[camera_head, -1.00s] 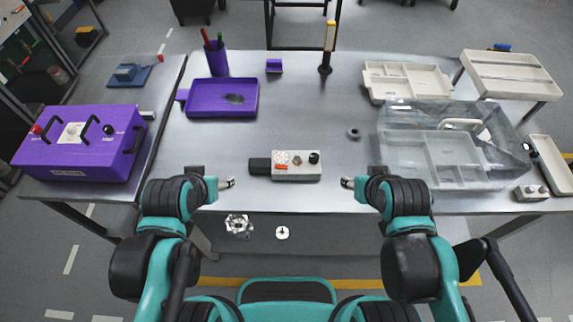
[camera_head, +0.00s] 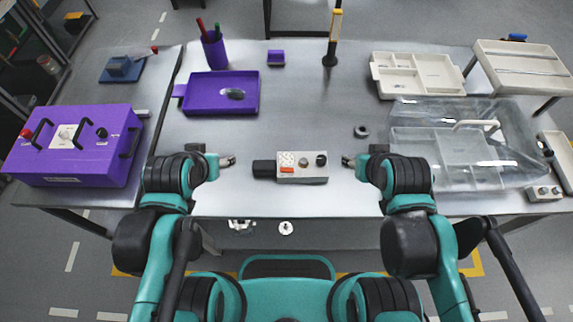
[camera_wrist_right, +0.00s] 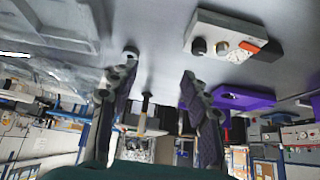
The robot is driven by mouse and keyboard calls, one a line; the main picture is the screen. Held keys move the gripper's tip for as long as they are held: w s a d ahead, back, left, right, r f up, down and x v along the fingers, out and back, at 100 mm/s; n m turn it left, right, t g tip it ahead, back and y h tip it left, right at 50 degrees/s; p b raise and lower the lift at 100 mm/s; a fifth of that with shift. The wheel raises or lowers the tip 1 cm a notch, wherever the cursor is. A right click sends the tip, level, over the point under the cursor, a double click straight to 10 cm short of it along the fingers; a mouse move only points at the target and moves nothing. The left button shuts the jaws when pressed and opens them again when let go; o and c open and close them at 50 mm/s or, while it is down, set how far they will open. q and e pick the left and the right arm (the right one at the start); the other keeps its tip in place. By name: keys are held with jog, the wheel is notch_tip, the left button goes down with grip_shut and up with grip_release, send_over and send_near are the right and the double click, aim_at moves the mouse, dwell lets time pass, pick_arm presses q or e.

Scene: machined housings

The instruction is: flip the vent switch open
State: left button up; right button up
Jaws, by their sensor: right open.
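A small pale control box (camera_head: 302,166) lies near the table's front middle, with a dark block on its left end, a dark knob, a round metal part and an orange-red tab. It shows in the right wrist view (camera_wrist_right: 232,35) at upper right. I cannot tell which part is the vent switch. My left gripper (camera_head: 228,160) is left of the box, apart from it; its jaw state is unclear. My right gripper (camera_head: 348,161) is just right of the box, not visibly touching it. Its fingers stand apart and empty in the right wrist view (camera_wrist_right: 158,82).
A purple case (camera_head: 75,167) with handles and a knob stands left. A purple tray (camera_head: 205,104) and pen cup (camera_head: 214,50) are behind. A clear cover (camera_head: 425,112), pale trays (camera_head: 376,75) and a small knobbed box (camera_head: 543,193) are right. A dark ring (camera_head: 361,131) lies behind my right gripper.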

jog(key=shift+w, duration=0.2)
jog(key=shift+s, duration=0.1)
